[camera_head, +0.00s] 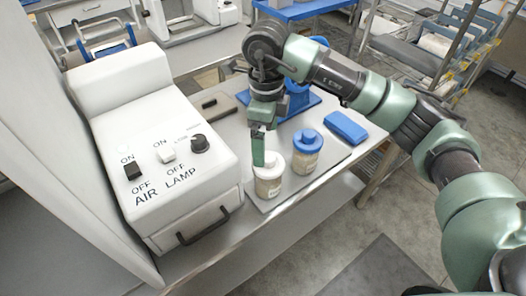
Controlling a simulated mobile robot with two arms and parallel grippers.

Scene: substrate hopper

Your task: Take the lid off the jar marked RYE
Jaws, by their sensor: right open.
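Two jars stand on the grey mat on the bench. The nearer jar (267,186) has a pale lid (271,164). The other jar (305,160) has a blue lid (308,138) and stands just behind it to the right. Their labels are too small to read, so I cannot tell which is marked RYE. My right gripper (259,158) is open and points down at the pale lid, its green finger partly in front of it. I cannot tell whether it touches the lid. My left gripper is out of view.
A white control box (152,150) with AIR and LAMP switches stands on the left. A blue block (346,127) lies right of the jars. A blue stand (297,103) is behind them. The grey mat (325,163) has bare space right of the jars.

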